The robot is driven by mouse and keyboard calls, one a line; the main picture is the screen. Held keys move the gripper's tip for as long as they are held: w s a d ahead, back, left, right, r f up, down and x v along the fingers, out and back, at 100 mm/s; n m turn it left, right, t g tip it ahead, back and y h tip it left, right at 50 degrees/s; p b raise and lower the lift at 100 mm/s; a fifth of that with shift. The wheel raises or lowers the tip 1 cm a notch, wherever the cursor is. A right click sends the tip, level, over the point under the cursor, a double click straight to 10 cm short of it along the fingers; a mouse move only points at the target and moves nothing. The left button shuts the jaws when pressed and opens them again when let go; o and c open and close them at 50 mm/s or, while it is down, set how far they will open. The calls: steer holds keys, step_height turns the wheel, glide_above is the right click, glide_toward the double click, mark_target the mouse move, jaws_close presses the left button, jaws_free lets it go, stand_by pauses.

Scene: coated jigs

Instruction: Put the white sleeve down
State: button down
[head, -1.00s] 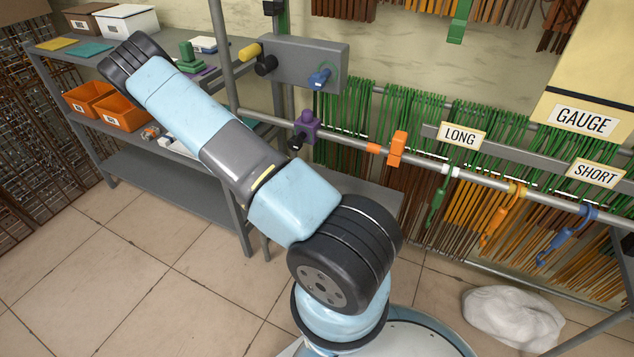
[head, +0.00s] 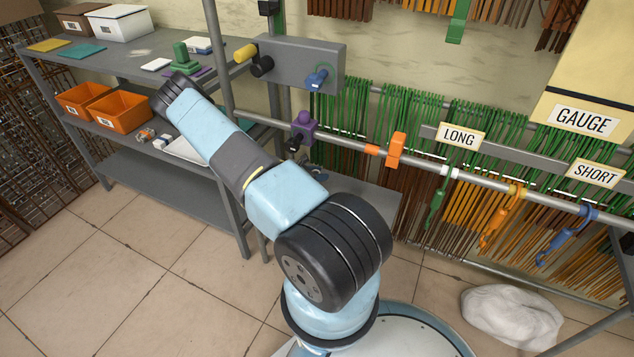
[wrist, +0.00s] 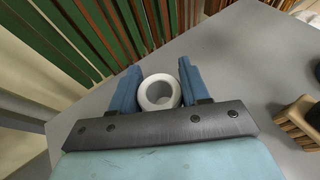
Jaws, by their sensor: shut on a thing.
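The white sleeve (wrist: 160,93) is a short, thick-walled ring, seen from above with its open bore facing up in the wrist view. My gripper (wrist: 158,88) has its two blue fingers on either side of the sleeve and is shut on it. A grey flat surface (wrist: 225,60) lies below them. I cannot tell whether the sleeve touches this surface. In the head view my arm shows, but my gripper and the sleeve are hidden.
Green and brown strips (wrist: 105,35) hang along the surface's far left edge. A wooden slatted piece (wrist: 298,125) lies to the right. In the head view, a purple clamp (head: 305,127) and an orange clamp (head: 396,150) sit on the rail. Orange bins (head: 120,112) stand on the left shelf.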

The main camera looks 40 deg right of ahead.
mark_target(319, 184)
steer(key=shift+w+d+f, duration=0.35)
steer(key=shift+d+f, duration=0.1)
steer(key=shift+f, duration=0.3)
steer(key=shift+w+d+f, duration=0.3)
steer(key=shift+d+f, duration=0.1)
steer(key=shift+f, duration=1.65)
steer(key=c, duration=0.5)
jaws_free()
steer(key=shift+c, duration=0.2)
steer(key=v, duration=1.2)
steer(key=shift+f, duration=0.1)
steer(key=shift+a, duration=0.1)
